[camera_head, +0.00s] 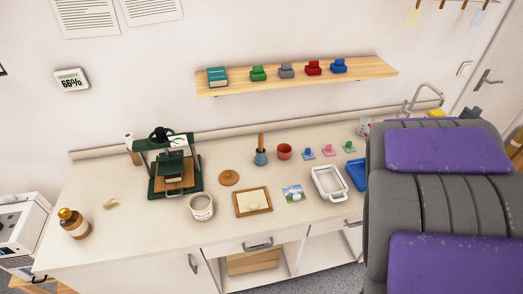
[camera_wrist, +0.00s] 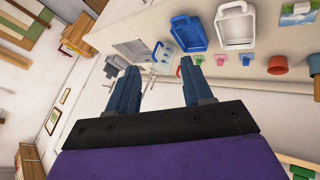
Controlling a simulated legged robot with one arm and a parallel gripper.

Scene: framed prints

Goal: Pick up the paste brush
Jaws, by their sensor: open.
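What looks like the paste brush (camera_head: 261,141) stands upright with its brown handle up in a small blue pot (camera_head: 261,158), towards the back of the white counter (camera_head: 120,240). I cannot see its bristles. In the wrist view the blue pot (camera_wrist: 314,64) and the brown handle (camera_wrist: 314,88) show at the right edge, handle pointing down in the picture. My gripper (camera_wrist: 159,66) is open and empty, with its two blue-grey fingers wide apart. It is well away from the brush. My grey and purple arm fills the right of the head view and hides the counter's right end.
A red cup (camera_head: 284,151) stands right of the pot and a round wooden disc (camera_head: 229,177) lies left. A wooden tray (camera_head: 253,201), white tray (camera_head: 329,183) and blue tray (camera_head: 357,174) are in front. A wooden shelf (camera_head: 300,79) hangs above. A green press (camera_head: 174,165) stands left.

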